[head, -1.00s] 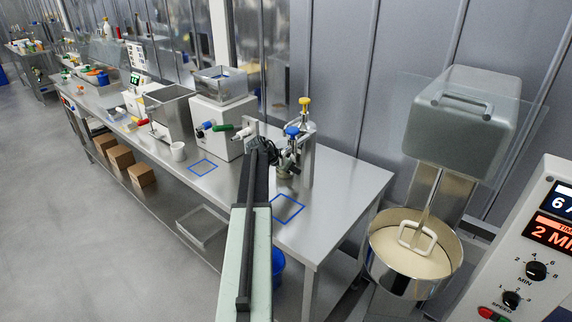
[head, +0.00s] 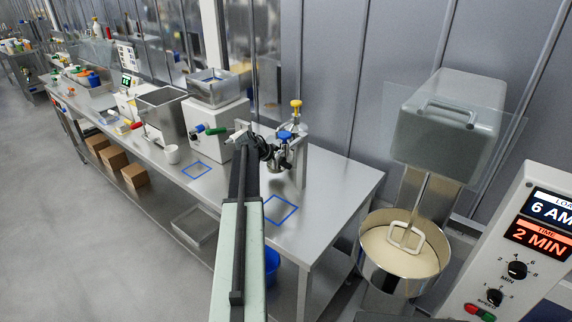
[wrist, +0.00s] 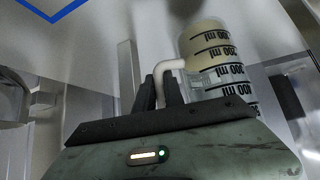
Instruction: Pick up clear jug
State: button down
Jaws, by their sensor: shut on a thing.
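The clear jug (wrist: 215,60) shows in the wrist view, with black ml marks on its side and pale contents. Its white handle (wrist: 170,66) bends down between the two dark fingers of my gripper (wrist: 158,92), which is shut on it. The jug body lies to the right of the fingers, and its lower part is hidden behind my gripper's housing. In the head view my gripper (head: 266,152) is at the steel table's near end, beside the taps. I cannot make out the jug clearly there.
Valves with a blue knob (head: 285,135) and a yellow knob (head: 296,104) stand close to my gripper. A blue square outline (head: 280,209) marks bare steel table (head: 325,185). A mixer bowl (head: 405,270) is at the right.

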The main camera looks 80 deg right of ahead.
jog(key=w+a, duration=1.1)
jog(key=a, duration=0.2)
jog(key=shift+a+f, duration=0.15)
